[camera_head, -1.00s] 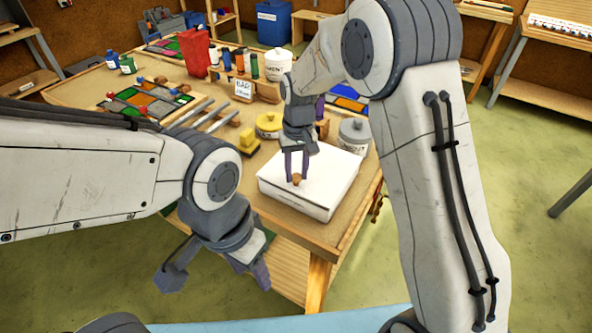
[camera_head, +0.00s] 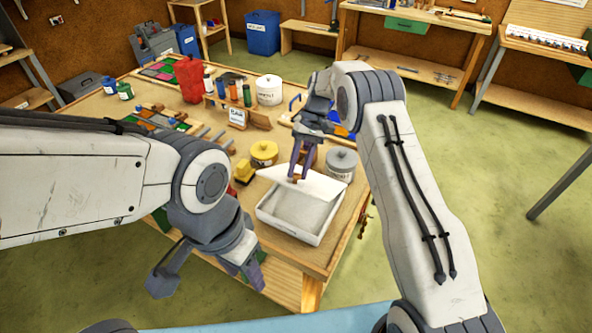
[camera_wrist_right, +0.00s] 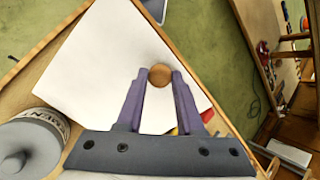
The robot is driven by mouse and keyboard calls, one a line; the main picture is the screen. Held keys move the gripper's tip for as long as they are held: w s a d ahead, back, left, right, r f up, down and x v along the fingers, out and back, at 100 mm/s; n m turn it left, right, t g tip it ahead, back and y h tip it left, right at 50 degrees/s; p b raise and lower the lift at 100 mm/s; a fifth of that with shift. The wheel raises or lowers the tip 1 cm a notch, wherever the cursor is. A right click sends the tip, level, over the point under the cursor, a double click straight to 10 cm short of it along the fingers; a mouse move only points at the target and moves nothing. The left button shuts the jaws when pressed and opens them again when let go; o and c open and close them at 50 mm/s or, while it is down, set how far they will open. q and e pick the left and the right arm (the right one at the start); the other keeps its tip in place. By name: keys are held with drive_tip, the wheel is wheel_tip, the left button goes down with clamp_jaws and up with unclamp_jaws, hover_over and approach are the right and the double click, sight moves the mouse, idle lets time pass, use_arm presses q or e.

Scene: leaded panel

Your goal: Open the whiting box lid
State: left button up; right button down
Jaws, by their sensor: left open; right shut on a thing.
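The whiting box (camera_head: 292,216) is a shallow white box near the front right corner of the table. Its near part is uncovered and shows a pale grey-white inside. The white lid (camera_head: 318,185) is tilted up above the box's far part. My right gripper (camera_head: 300,176) is shut on the lid's round wooden knob (camera_wrist_right: 160,75). In the right wrist view the two purple fingers (camera_wrist_right: 160,82) hold the knob, and the lid (camera_wrist_right: 120,62) fills the middle. My left gripper (camera_head: 205,278) is open and empty, in front of the table and left of the box.
A yellow-lidded tub (camera_head: 264,153) and a grey-lidded tub (camera_head: 341,162) stand just behind the box. A yellow block (camera_head: 244,170) lies to its left. A red container (camera_head: 189,80), jars and coloured glass crowd the back of the table (camera_head: 100,100).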

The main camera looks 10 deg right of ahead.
drive_tip(key=shift+w+d+r, duration=0.1)
drive_tip(key=shift+w+r, duration=0.2)
idle(0.4)
drive_tip(key=c, duration=0.5)
unclamp_jaws()
